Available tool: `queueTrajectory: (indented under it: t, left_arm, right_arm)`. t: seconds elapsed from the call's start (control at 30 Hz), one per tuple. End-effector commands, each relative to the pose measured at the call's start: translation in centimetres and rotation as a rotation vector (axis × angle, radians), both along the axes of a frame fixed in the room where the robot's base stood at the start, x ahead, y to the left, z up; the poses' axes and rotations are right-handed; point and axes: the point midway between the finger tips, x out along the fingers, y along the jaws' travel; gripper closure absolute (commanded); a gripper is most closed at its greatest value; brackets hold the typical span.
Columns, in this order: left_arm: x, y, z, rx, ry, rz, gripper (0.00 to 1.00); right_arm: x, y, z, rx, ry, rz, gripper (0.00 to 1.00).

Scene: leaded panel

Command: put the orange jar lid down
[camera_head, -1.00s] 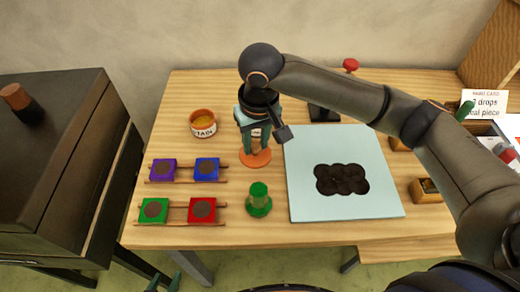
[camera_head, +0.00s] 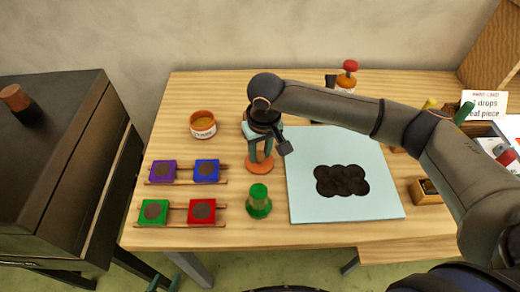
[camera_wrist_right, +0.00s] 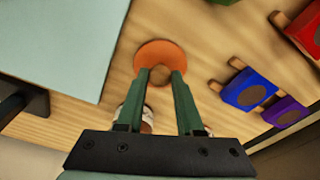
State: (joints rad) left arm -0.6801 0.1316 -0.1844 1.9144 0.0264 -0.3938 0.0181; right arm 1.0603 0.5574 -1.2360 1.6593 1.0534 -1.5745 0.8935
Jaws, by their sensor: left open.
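The orange jar lid (camera_head: 260,166) is low over the wooden table, in front of the open jar and to its right. It also shows in the right wrist view (camera_wrist_right: 160,47), its round knob between the fingertips. My right gripper (camera_wrist_right: 161,76) is shut on this knob; it also shows in the head view (camera_head: 259,158). I cannot tell whether the lid touches the table. The orange-rimmed jar (camera_head: 203,125) stands without a lid at the back left. My left gripper (camera_head: 163,284) is open and empty at the bottom edge, off the table front.
A green knobbed piece (camera_head: 259,203) stands in front of the lid. A pale board (camera_head: 300,195) with a dark patch lies to the right. Wooden racks (camera_head: 190,180) with coloured square tiles are at the left. A dark cabinet (camera_head: 50,190) stands beside the table.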

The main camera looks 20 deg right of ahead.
Motion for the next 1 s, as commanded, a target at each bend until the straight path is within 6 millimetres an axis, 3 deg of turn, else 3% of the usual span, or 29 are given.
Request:
queueTrajectory:
  t: [0.03,0.27,0.57,0.77,1.0]
  left_arm:
    - [0.0,0.0,0.0,0.0,-0.001,0.0,0.5]
    - [0.0,0.0,0.0,0.0,-0.001,0.0,0.5]
    - [0.1,0.0,-0.2,0.0,-0.001,0.001,0.5]
    - [0.1,0.0,0.2,0.0,-0.001,0.001,0.5]
    - [0.1,0.0,0.6,0.0,-0.002,0.001,0.5]
  right_arm:
    - [0.0,0.0,0.0,0.001,0.0,0.0,0.59]
    - [0.0,0.0,0.0,0.0,0.0,0.001,0.35]
    - [0.1,0.0,0.3,0.0,-0.003,0.001,0.35]
    - [-0.3,0.0,3.4,0.002,-0.004,0.0,0.35]
    - [-0.9,0.0,8.6,0.001,-0.003,0.001,0.35]
